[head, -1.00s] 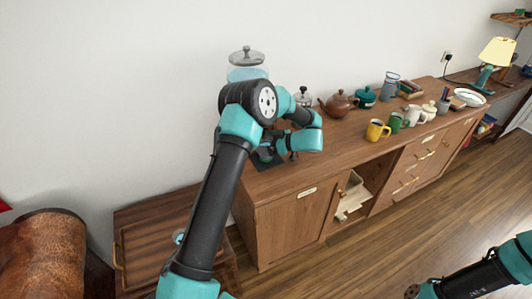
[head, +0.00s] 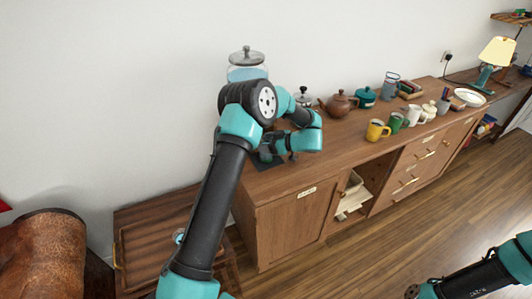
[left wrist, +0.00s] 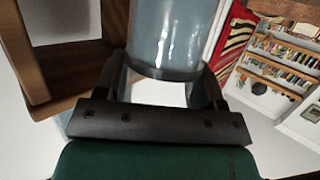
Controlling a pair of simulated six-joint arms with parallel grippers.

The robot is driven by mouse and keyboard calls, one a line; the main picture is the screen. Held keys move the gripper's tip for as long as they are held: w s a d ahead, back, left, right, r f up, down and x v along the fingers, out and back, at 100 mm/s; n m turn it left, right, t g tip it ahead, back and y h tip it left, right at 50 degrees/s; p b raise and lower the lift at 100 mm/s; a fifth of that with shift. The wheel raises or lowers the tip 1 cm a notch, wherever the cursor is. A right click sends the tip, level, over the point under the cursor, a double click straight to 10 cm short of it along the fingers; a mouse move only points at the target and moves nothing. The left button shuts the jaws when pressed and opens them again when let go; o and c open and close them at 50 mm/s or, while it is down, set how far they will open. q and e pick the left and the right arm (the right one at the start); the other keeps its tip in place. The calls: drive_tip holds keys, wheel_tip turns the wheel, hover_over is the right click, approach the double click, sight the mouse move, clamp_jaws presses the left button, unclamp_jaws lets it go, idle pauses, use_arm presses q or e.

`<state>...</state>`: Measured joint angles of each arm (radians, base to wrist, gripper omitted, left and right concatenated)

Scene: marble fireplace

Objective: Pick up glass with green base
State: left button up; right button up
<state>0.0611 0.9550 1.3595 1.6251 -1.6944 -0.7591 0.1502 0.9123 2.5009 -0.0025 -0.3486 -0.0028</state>
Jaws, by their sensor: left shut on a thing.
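My left gripper (head: 268,152) is at the left end of the wooden sideboard, low over its top, partly hidden by my own arm in the head view. In the left wrist view its two dark fingers (left wrist: 162,88) are on either side of a clear, bluish-grey glass (left wrist: 167,38) and are shut on it. Only part of the glass shows in that view, and I cannot make out a green base. In the head view the held glass is too hidden to tell.
A lidded glass jar (head: 247,66) stands just behind my left arm. A brown teapot (head: 338,104), a teal pot (head: 365,97), a yellow mug (head: 377,130) and a green mug (head: 396,122) stand on the sideboard (head: 290,212) to the right. A dark mat lies under the left gripper.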

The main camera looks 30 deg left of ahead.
use_arm(q)
drive_tip(key=c, duration=0.7)
drive_tip(key=shift+r, duration=0.2)
drive_tip(key=shift+r, duration=0.25)
drive_tip(key=s+d+r, duration=0.4)
drive_tip(key=s+d, duration=0.4)
drive_tip(key=s, duration=0.5)
drive_tip(key=shift+s+d, duration=0.2)
drive_tip(key=shift+s, duration=0.15)
